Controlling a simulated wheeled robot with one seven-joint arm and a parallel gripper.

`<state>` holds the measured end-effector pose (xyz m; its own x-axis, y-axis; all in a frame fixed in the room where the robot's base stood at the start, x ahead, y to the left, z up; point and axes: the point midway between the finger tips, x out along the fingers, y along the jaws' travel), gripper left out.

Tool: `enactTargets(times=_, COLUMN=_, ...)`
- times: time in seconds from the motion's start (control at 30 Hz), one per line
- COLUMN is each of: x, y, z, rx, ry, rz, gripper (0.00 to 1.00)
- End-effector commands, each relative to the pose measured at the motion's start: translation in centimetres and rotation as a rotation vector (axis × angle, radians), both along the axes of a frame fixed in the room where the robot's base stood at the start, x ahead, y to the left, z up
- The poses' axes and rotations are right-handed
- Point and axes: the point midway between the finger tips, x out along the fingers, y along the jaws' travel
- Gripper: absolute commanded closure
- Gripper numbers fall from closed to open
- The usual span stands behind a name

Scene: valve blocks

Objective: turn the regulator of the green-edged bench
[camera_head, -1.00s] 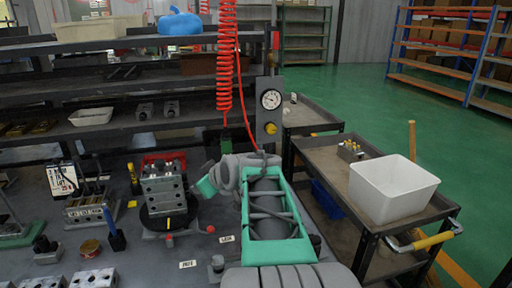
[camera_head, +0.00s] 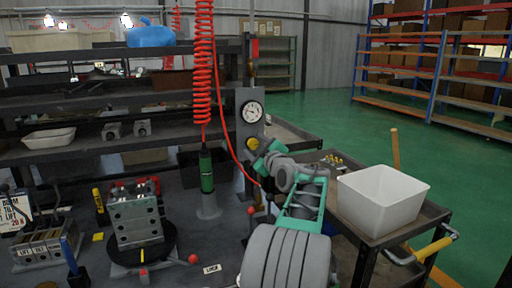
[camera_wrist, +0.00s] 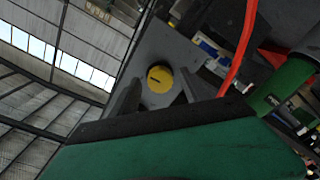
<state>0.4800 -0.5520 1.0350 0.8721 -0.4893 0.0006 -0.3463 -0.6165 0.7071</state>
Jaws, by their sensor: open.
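The regulator is a yellow round knob (camera_head: 253,144) on a grey upright panel (camera_head: 242,112), below a white dial gauge (camera_head: 252,111). In the wrist view the yellow knob (camera_wrist: 160,78) faces me with a dark slot mark across it. My gripper (camera_head: 262,149) is just in front of the panel, close to the knob. In the wrist view its two dark fingers stand apart, one on each side of the knob, with nothing held. I cannot tell whether the fingertips reach around the knob or stop short. No green edge on the bench shows clearly.
A red coiled hose (camera_head: 203,70) hangs left of the panel with a green tool (camera_head: 206,170) at its end; its thin red line passes by the panel. A metal valve block (camera_head: 136,220) sits on the bench. A cart with a white bin (camera_head: 382,200) stands right.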

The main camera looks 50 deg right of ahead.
Motion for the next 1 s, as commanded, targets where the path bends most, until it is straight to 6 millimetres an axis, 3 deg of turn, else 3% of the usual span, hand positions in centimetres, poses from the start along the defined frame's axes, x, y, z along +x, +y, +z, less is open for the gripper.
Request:
enactTargets(times=0.17, x=-0.08, y=-0.05, z=0.0, rx=0.0, ry=0.0, rz=-0.001, gripper=0.45)
enactTargets(times=0.83, x=-0.08, y=-0.01, z=-0.02, rx=0.0, ry=0.001, rz=-0.001, gripper=1.0)
enactTargets(times=1.0, x=-0.08, y=-0.01, z=-0.02, rx=0.001, ry=0.0, rz=-0.001, gripper=1.0)
